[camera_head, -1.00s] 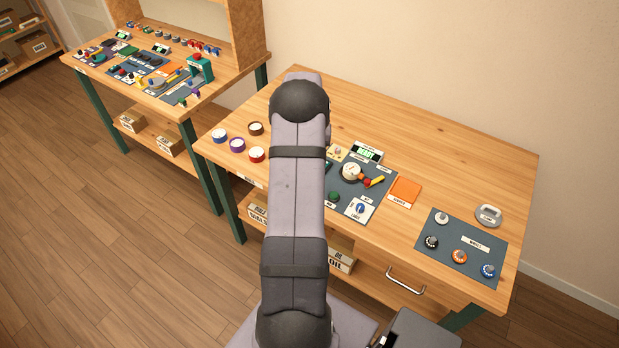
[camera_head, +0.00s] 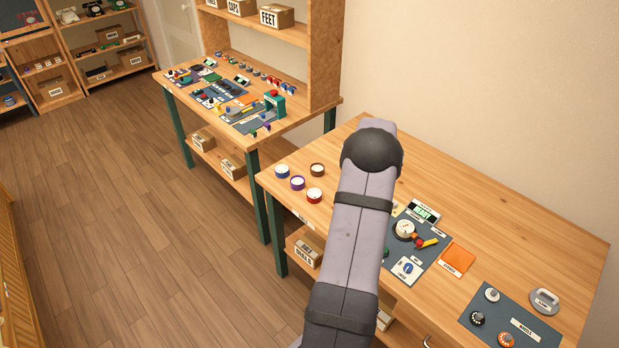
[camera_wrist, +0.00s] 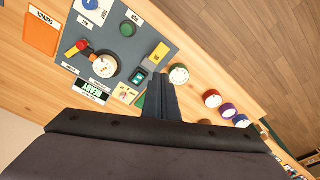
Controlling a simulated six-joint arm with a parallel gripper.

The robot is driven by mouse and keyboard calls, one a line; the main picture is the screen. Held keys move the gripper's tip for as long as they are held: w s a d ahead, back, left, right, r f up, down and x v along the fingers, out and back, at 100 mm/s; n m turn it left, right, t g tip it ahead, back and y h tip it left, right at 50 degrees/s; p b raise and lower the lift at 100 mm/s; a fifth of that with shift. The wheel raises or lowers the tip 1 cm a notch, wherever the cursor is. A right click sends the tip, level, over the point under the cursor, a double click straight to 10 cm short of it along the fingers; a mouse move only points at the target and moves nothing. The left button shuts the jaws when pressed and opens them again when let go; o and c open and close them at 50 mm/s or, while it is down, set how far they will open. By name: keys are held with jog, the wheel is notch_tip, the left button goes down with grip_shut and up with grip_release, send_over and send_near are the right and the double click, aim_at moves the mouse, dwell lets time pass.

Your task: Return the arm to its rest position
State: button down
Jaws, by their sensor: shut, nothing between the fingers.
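My grey arm (camera_head: 358,235) rises from the bottom of the head view and leans over the near workbench (camera_head: 540,220). Its black elbow joint (camera_head: 372,155) is at the top, and the arm hides my gripper in that view. In the wrist view my gripper's dark fingers (camera_wrist: 161,84) are together and hold nothing. They are over the bench, between the blue-grey mat (camera_wrist: 122,48) and the row of round jars. How high they are above the bench is hard to tell.
The mat carries a round dial (camera_head: 404,229) and a lit display (camera_head: 423,211). An orange pad (camera_head: 457,259) lies right. Another cluttered bench (camera_head: 288,133) stands behind left.

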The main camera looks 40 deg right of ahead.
jog(key=s+a+f+g+y, duration=0.1)
jog(key=s+a+f+y, duration=0.15)
jog(key=s+a, duration=0.4)
jog(key=s+a+f+g+y, duration=0.1)
jog(key=s+a+f, duration=0.2)
jog(key=a, duration=0.7)
jog(key=s+a+r+n+g+b, duration=0.1)
jog(key=a+r+n, duration=0.3)
jog(key=a, duration=0.7)
jog(key=s+a+r+n+b, duration=0.1)
jog(key=a+r+n, duration=0.25)
jog(key=a, duration=0.75)
jog(key=w+a+r+n+t+h, duration=0.2)
jog(key=w+a+r+n, duration=0.25)
jog(key=a, duration=0.35)
notch_tip(320, 180, down, 28)
jog(key=b, duration=2.8)
jog(key=shift+w+f, duration=0.25)
jog(key=shift+w, duration=0.05)
